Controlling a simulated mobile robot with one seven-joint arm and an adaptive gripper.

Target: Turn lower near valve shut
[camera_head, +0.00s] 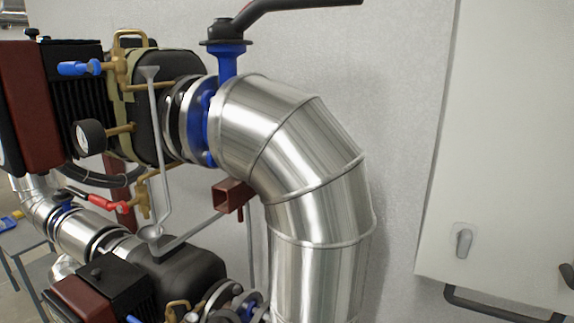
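My gripper is not in view. In the head view, a blue valve (228,64) with a long dark lever (285,10) stands on the upper pipe; the lever runs to the upper right and leaves the top edge. Below, a blue flange or valve part (247,308) shows at the bottom edge beside the big silver pipe; its handle is not visible, and I cannot tell if it is the lower near valve. A small valve with a red lever (97,201) sits at the lower left, and a blue-handled brass one (80,68) at the upper left.
The thick silver elbow pipe (318,200) fills the middle. Black pump bodies (178,272) and a round gauge (90,136) stand left of it. A white cabinet (510,130) with a grey latch (464,241) is at the right. Bare wall lies between pipe and cabinet.

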